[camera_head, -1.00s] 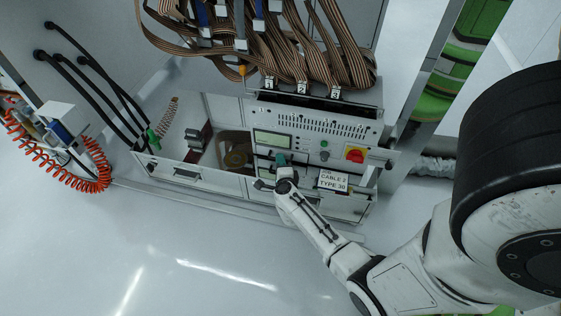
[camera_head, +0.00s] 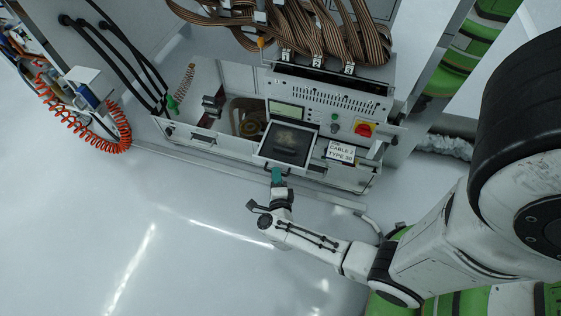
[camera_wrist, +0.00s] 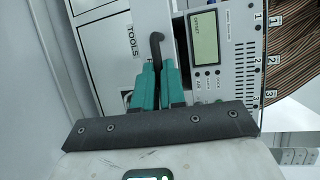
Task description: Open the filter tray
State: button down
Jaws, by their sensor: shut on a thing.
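The filter tray (camera_head: 287,146) sticks out from the front of the grey cabinet, below the small display. Its dark inside shows from above. My gripper (camera_head: 276,174), with teal fingers, is at the tray's front edge. In the wrist view the teal fingers (camera_wrist: 158,88) are closed together around the lower part of a dark, hooked handle (camera_wrist: 157,48). The fingers hide where they grip it.
An open drawer (camera_head: 205,138) stands out to the left of the tray. The panel has a display (camera_head: 287,109) and a red-yellow switch (camera_head: 364,129). A coiled orange hose (camera_head: 92,125) hangs at left. The floor in front is clear.

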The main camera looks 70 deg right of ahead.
jog(key=shift+s+a, duration=0.1)
jog(key=shift+a, duration=0.65)
jog(key=c, duration=1.2)
grip_release()
jog(key=p+v, duration=0.2)
jog(key=v, duration=0.8)
jog(key=shift+s+a, duration=0.25)
jog(key=shift+a, duration=0.05)
jog(key=shift+w, duration=0.1)
